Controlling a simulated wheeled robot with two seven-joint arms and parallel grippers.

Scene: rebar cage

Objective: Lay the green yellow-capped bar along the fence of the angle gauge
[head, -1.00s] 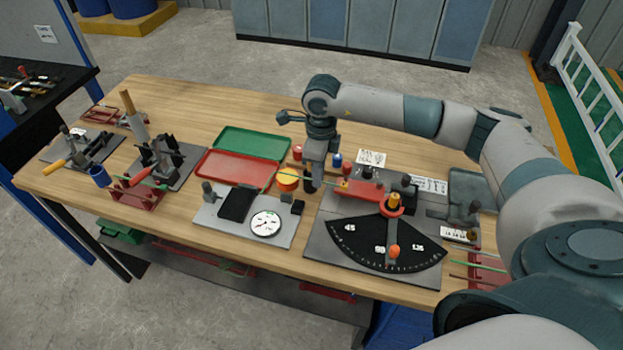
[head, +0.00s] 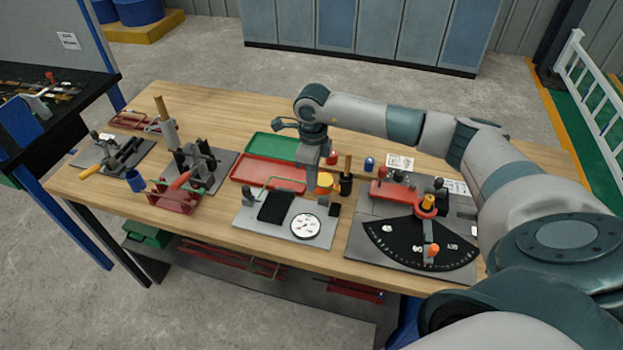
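The angle gauge (head: 410,246) stands at the right of the bench, with a black fan scale, a red block (head: 394,190) along its back and a pivoting arm with orange knobs (head: 428,203). My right gripper (head: 311,184) points down left of the gauge, above the back of the dial-gauge plate. A thin green bar (head: 282,178) reaches left from its fingers and looks bent at its left end. The gripper appears shut on it, though the fingertips are small. I cannot make out a yellow cap. My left gripper is out of view.
The dial plate (head: 247,217) carries a black block and a round dial. Red (head: 262,168) and green (head: 262,147) trays lie behind. An orange cylinder (head: 325,183) and a black cup (head: 346,184) stand close right of my gripper. Fixtures fill the left.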

